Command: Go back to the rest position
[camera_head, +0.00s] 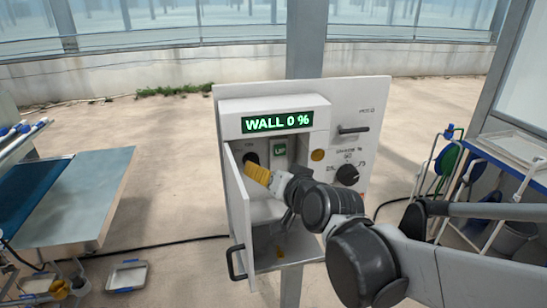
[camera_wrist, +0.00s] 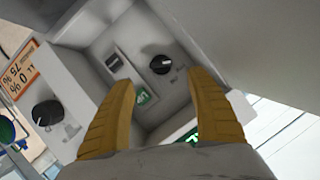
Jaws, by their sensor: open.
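My gripper (camera_head: 257,174) is at the open front of a white control cabinet (camera_head: 378,100), with its yellow fingers pointing up and left toward the cabinet's recess. The cabinet's display (camera_head: 277,121) reads "WALL 0 %". Its door (camera_head: 237,205) stands open to the left, with a black handle at its lower edge. In the wrist view my gripper (camera_wrist: 163,79) is open, with nothing between the fingers. My arm hides part of the cabinet's lower right.
A rack (camera_head: 490,160) stands at right.

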